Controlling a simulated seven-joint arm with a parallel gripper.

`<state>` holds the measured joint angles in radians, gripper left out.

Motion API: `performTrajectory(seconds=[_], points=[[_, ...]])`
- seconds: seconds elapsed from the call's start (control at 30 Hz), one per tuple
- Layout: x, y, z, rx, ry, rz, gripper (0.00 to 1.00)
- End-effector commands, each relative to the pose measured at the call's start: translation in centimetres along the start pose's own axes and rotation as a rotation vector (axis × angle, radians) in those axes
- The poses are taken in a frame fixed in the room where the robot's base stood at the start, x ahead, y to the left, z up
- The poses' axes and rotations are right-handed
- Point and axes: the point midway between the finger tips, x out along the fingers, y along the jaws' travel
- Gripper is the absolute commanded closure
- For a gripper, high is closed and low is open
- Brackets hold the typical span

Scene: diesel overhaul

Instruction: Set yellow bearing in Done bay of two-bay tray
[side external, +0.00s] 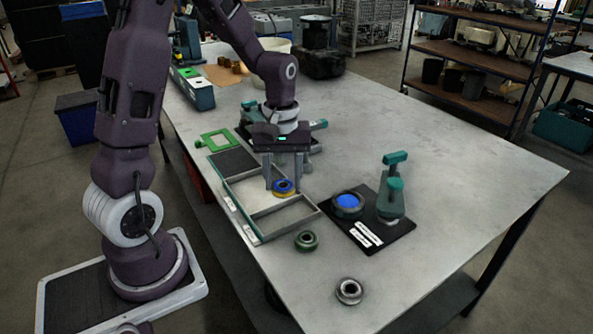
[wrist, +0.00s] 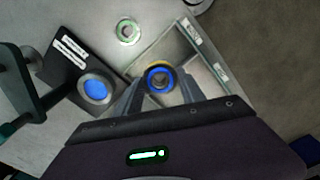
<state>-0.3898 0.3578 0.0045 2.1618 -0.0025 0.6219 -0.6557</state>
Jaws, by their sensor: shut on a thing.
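The yellow bearing (side external: 284,188) has a yellow outer ring and a blue inner ring; it also shows in the wrist view (wrist: 159,78). My gripper (side external: 283,186) points down and is shut on it, a finger on either side, also in the wrist view (wrist: 160,82). The two-bay tray (side external: 262,240) has grey walls and a divider. White labels (side external: 249,232) sit on the tray's left edge, too small to read.
A green bearing (side external: 306,241) and a steel bearing (side external: 349,291) lie on the table right of the tray. A black plate (side external: 374,238) carries a blue-centred ring (side external: 347,204) and a teal clamp (side external: 391,195). A green frame (side external: 219,140) lies beyond the tray. The table's right side is clear.

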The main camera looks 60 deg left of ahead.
Motion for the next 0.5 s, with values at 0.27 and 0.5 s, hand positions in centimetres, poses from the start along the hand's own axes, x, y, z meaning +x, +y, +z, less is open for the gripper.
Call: performTrajectory(seconds=[0.27,0.5], points=[[4.4,0.0,0.1,0.003,-0.003,-0.002,1.0],[7.1,0.0,0.0,0.004,-0.002,-0.001,1.0]])
